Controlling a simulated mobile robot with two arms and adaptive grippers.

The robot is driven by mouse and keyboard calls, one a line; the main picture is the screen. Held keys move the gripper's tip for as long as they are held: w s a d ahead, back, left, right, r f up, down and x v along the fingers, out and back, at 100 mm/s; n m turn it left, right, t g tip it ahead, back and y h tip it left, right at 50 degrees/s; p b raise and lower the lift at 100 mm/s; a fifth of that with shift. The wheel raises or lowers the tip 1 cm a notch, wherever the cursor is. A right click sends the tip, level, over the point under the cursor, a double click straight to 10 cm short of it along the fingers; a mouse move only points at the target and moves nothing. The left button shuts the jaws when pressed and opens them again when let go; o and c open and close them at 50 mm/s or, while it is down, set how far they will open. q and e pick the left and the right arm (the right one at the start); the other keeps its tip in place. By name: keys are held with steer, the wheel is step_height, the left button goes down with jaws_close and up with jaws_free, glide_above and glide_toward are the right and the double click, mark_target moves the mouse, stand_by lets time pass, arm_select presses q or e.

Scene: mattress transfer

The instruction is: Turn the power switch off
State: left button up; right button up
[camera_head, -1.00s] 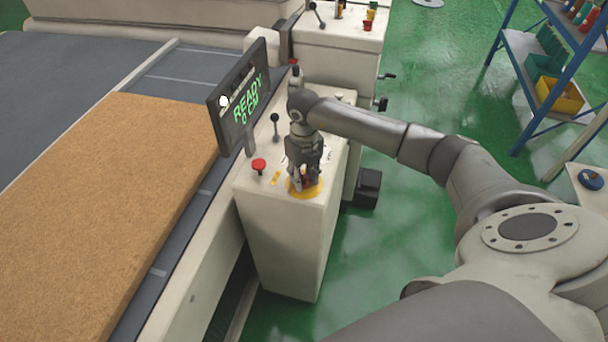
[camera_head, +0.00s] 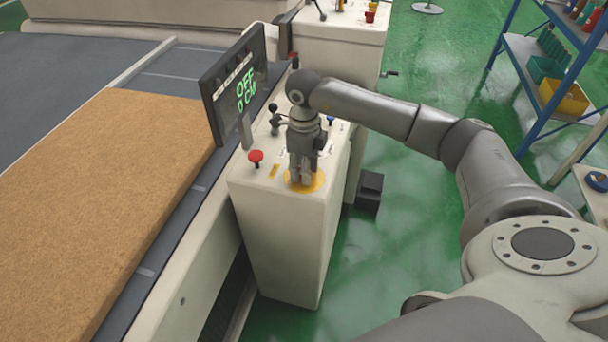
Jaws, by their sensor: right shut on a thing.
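The power switch sits on a round yellow plate (camera_head: 304,181) at the front of the control cabinet top (camera_head: 284,218). My right gripper (camera_head: 302,178) points down over this plate and is shut on the switch, which the fingers mostly hide. The display panel (camera_head: 240,88) beside the cabinet reads "OFF" and "0 CM" in green. My left gripper is not in view.
A red mushroom button (camera_head: 256,156) and a black-knobbed lever (camera_head: 273,113) stand left of my gripper. A brown mattress (camera_head: 120,180) lies on the conveyor at left.

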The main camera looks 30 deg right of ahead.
steer(key=n+b, duration=0.4)
steer(key=n, duration=0.1)
steer(key=shift+f+n, duration=0.15)
steer(key=shift+n, duration=0.15)
steer(key=n+b, duration=0.2)
steer(key=n, duration=0.1)
steer(key=shift+r+n, duration=0.2)
steer(key=shift+n, duration=0.6)
steer(key=shift+b, duration=0.3)
steer(key=o, duration=1.1)
steer(key=shift+c, duration=0.2)
step_height(320, 180, up, 12)
